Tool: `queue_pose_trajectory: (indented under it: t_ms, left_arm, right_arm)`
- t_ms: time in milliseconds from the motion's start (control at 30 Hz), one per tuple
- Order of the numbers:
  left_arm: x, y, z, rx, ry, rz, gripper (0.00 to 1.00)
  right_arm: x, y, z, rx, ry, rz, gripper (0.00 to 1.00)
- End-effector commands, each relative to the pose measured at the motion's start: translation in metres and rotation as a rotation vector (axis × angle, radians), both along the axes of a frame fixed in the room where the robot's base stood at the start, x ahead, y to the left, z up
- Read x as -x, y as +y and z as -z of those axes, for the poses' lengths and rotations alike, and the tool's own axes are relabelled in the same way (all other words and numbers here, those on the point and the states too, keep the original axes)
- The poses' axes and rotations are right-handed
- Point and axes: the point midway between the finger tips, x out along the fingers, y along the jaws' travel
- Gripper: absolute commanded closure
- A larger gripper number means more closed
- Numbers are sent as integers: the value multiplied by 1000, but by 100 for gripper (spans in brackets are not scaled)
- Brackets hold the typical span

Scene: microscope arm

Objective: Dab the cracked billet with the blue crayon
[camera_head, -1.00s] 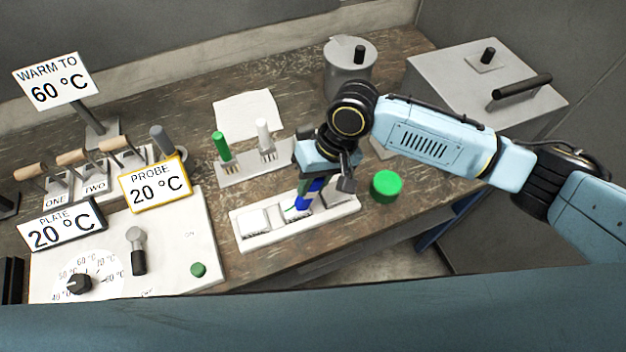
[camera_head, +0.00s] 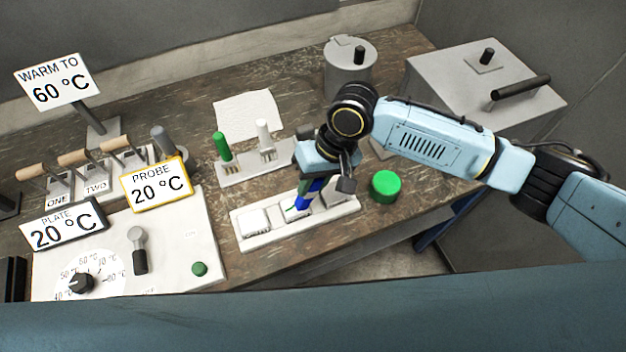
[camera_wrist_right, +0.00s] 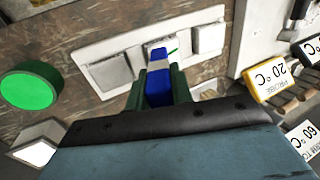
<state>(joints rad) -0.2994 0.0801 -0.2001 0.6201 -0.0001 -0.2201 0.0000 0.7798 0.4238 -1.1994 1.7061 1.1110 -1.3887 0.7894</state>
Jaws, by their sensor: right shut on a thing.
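My right gripper (camera_head: 325,175) is shut on the blue crayon (camera_head: 307,196) and holds it tilted, tip down, over the white tray (camera_head: 257,241). The right wrist view shows the crayon (camera_wrist_right: 159,88) between the two fingers, its tip end over the middle billet. The tray holds a left billet (camera_head: 253,220), a middle billet (camera_head: 285,209) and a right billet (camera_head: 332,196) in the head view. A thin green line shows on the middle billet beside the crayon. I cannot tell whether the tip touches it, or make out a crack. My left gripper is not in view.
A green round block (camera_head: 385,187) stands right of the tray. Behind the tray is a rack (camera_head: 237,177) with a green and a white crayon. A white cloth (camera_head: 247,113), a grey pot (camera_head: 350,75) and a lidded grey box (camera_head: 460,80) stand farther back. The control panel (camera_head: 180,265) is at left.

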Motion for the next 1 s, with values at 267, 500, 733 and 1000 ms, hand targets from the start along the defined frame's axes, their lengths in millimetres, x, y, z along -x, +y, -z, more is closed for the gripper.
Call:
queue_pose_trajectory:
  t_ms: [267, 500, 733, 1000]
  left_arm:
    - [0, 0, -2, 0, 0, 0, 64]
    - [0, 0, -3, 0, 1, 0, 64]
    - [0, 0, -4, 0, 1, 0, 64]
    - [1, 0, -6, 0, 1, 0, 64]
  right_arm:
    - [1, -1, 2, 3, 2, 0, 100]
    - [1, -1, 2, 4, 3, 0, 100]
    - [1, -1, 3, 4, 3, 0, 100]
    - [2, -1, 4, 5, 4, -1, 100]
